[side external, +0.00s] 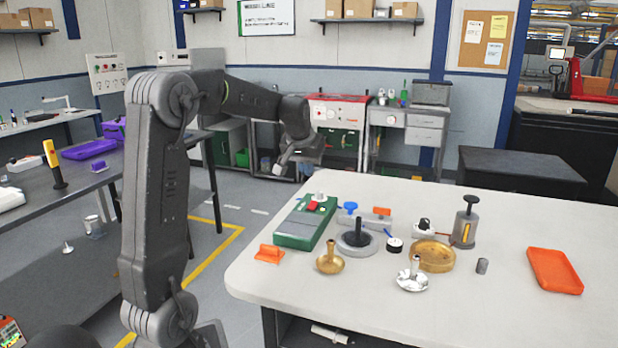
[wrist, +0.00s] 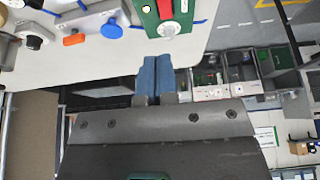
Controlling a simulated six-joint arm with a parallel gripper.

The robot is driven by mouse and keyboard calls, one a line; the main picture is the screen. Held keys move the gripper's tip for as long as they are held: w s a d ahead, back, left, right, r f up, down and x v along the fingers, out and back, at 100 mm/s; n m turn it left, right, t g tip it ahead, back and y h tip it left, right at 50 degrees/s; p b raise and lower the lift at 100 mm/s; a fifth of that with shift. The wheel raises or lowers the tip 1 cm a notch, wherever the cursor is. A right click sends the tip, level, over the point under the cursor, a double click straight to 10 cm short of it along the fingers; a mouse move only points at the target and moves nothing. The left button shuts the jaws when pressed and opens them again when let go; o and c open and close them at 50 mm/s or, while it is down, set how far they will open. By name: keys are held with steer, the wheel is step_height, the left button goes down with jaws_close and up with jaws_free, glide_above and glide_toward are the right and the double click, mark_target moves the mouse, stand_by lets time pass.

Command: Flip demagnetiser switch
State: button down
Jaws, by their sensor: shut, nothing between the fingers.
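The demagnetiser appears to be the green box with a grey top (side external: 305,222) at the table's left rear. A red part (side external: 312,205) and a pale round knob (side external: 319,196) are on its far end. In the wrist view, the green box's end (wrist: 150,16) is at the top, with the red part (wrist: 164,9) and a silver knob (wrist: 168,29). Which part is the switch is unclear. My gripper (side external: 283,168) is beyond and above the box's far end, touching nothing. In the wrist view its blue fingertips (wrist: 154,68) are together and empty, just below the knob.
A blue knob (side external: 350,207) and a grey block with an orange part (side external: 382,211) stand right of the box. A black post on a round base (side external: 356,240), brass dish (side external: 432,256), grey can (side external: 466,225) and orange tray (side external: 555,270) are further right. The table's front right is clear.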

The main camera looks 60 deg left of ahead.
mark_target(315, 204)
steer(key=shift+s+r, duration=0.1)
steer(key=shift+r, duration=0.05)
steer(key=shift+w+a+r+t+y, duration=0.1)
steer(key=shift+w+a+t+y, duration=0.25)
steer(key=shift+a, duration=0.2)
steer(key=x, duration=1.4)
steer(key=shift+s+d, duration=0.1)
